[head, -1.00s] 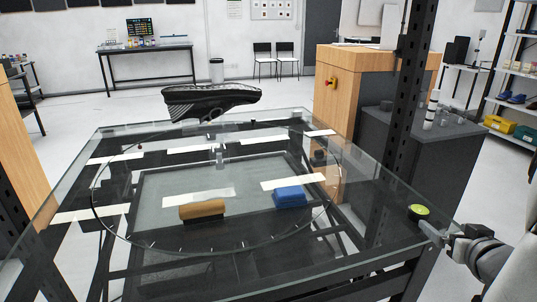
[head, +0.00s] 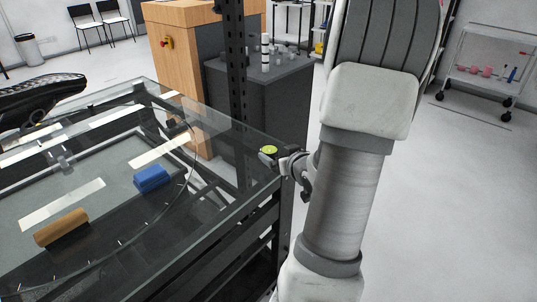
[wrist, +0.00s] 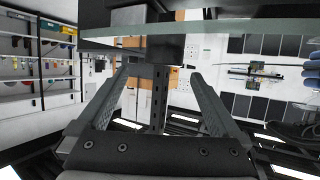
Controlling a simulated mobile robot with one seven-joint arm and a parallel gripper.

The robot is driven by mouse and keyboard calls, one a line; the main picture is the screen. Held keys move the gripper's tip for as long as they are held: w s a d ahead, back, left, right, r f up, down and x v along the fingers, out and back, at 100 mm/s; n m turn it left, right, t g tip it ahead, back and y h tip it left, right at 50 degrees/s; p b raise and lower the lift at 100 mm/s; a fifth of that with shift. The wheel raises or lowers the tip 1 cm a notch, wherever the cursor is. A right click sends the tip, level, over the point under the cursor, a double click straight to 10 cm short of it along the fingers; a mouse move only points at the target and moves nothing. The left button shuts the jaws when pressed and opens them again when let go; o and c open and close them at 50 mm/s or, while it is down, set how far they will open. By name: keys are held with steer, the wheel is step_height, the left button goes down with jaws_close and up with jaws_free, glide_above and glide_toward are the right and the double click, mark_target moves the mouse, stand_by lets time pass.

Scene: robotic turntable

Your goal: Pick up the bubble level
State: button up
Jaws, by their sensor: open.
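The bubble level (head: 269,150) is a small round thing with a yellow-green top. In the head view it sits at the right corner of the glass table (head: 215,125). My gripper (head: 284,158) is right beside it, on its right, at the table corner. Whether the fingers touch the level is too small to tell. In the wrist view my gripper (wrist: 159,74) shows two fingers spread wide apart. I cannot make out the level for sure in the wrist view. My forearm fills the right middle of the head view.
A blue block (head: 152,178) and a brown block (head: 62,228) lie on the turntable, with a dark shoe (head: 40,95) at far left. A black upright post (head: 233,75) and a grey cabinet (head: 285,95) stand behind the corner.

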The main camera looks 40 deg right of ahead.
mark_target(269, 149)
steer(key=shift+a+b+x, duration=0.15)
steer(key=shift+b+x, duration=0.3)
steer(key=shift+x, duration=1.05)
steer(key=shift+a+b+x, duration=0.15)
steer(key=shift+b+x, duration=0.25)
steer(key=shift+x, duration=1.15)
steer(key=c, duration=1.4)
